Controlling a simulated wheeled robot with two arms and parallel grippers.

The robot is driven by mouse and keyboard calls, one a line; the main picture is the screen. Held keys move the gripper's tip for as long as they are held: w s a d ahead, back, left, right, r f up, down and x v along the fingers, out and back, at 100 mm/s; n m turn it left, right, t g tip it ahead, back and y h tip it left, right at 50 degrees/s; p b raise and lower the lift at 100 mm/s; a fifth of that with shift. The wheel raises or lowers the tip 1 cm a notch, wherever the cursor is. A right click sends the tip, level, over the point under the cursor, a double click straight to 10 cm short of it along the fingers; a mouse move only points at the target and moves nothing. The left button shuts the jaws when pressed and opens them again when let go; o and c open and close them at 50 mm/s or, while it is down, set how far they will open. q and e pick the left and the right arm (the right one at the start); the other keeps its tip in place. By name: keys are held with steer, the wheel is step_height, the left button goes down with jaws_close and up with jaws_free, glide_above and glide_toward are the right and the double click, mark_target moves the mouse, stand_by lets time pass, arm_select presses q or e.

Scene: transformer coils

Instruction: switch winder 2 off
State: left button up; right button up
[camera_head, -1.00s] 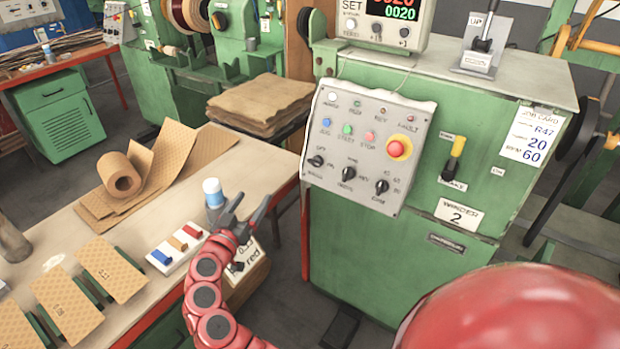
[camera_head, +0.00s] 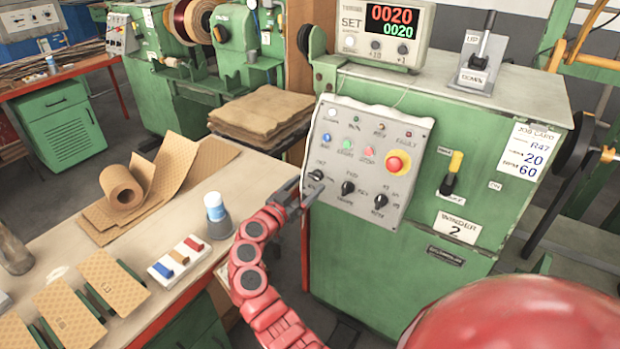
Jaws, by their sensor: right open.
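Winder 2 is a green cabinet (camera_head: 385,265) with a "WINDER 2" plate (camera_head: 457,227). Its grey control panel (camera_head: 405,140) carries three black rotary knobs: a left one (camera_head: 316,175), a middle one (camera_head: 348,187) and a right one (camera_head: 380,201). Above them are blue, green and red buttons and a red mushroom button (camera_head: 394,164) on yellow. My right gripper (camera_head: 305,190) is open, with its fingertips close to the left knob at the panel's left edge. I cannot tell whether they touch it. My left gripper is not in view.
A counter box (camera_head: 385,30) showing 0020 twice and a lever (camera_head: 484,45) stand on the cabinet. A yellow-handled lever (camera_head: 451,172) is on its front.

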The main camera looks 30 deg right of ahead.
mark_target(316, 176)
steer(key=shift+x, duration=1.25)
steer(key=shift+w, duration=0.1)
jaws_close()
